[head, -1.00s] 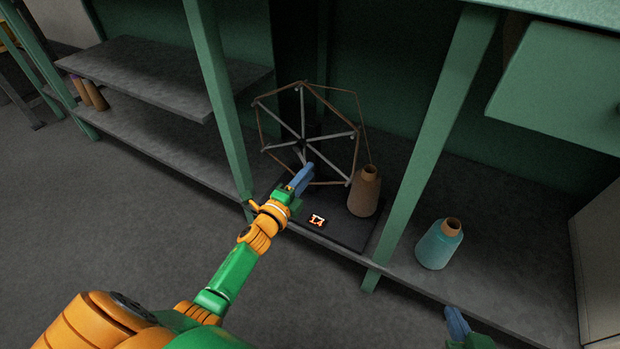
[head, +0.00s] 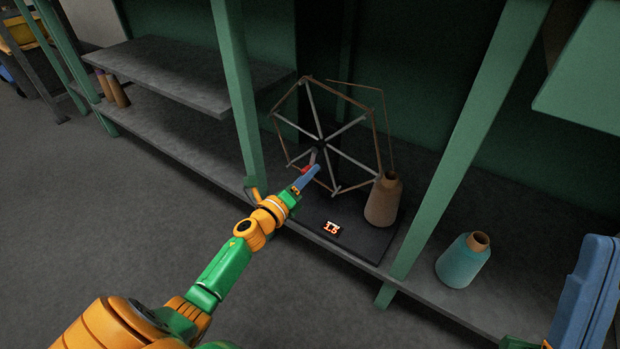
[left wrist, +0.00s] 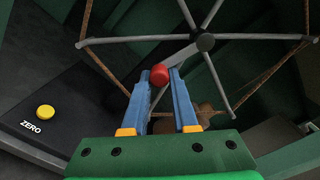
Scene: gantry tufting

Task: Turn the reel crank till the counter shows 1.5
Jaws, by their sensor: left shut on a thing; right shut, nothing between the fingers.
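The reel (head: 345,125), a six-spoked wheel with brown yarn around its rim, stands on a black base (head: 362,240) on the lower shelf. The counter (head: 332,228) on the base reads 1.5. The crank has a red knob (left wrist: 159,74), which also shows beside the hub in the head view (head: 307,169). My left gripper (head: 314,172) is at the crank, its blue fingers shut on the red knob; the fingers also show in the left wrist view (left wrist: 168,90). My right gripper (head: 590,285) is shut and empty at the lower right, away from the reel.
A teal cone (head: 463,262) stands on the shelf to the right. Green posts (head: 240,100) flank the reel. A yellow ZERO button (left wrist: 45,112) shows in the left wrist view.

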